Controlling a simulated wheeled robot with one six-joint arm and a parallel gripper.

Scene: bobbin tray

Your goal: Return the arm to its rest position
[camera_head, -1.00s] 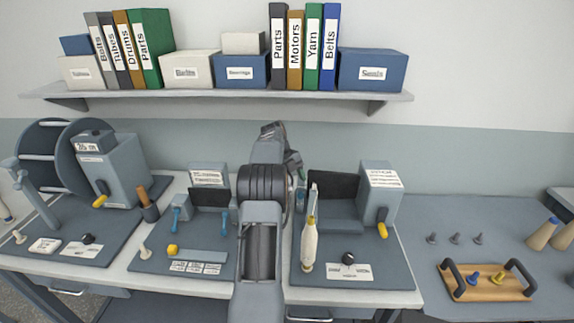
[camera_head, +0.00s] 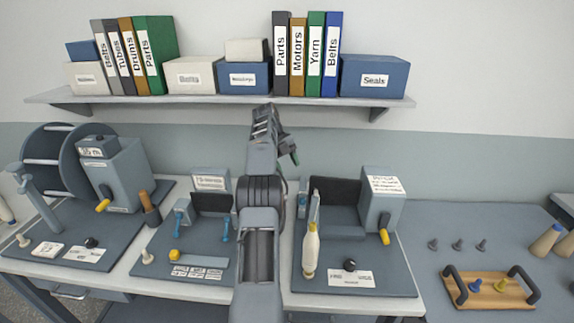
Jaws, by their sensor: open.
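My arm rises through the middle of the head view, between the two middle machines. My gripper (camera_head: 290,152) is at the upper end of the arm, in front of the wall below the shelf. It is seen partly from behind and is small, and nothing shows held in it. A wooden tray (camera_head: 515,297) with two dark handles lies on the right part of the bench, with a blue bobbin (camera_head: 475,286) and a yellow bobbin (camera_head: 501,287) on it. My gripper is well away from the tray.
A shelf (camera_head: 220,99) with binders and boxes runs above the gripper. A machine with a white cone (camera_head: 310,250) stands right of my arm, another with blue posts (camera_head: 226,228) to its left. Several grey pegs (camera_head: 457,244) stand behind the tray.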

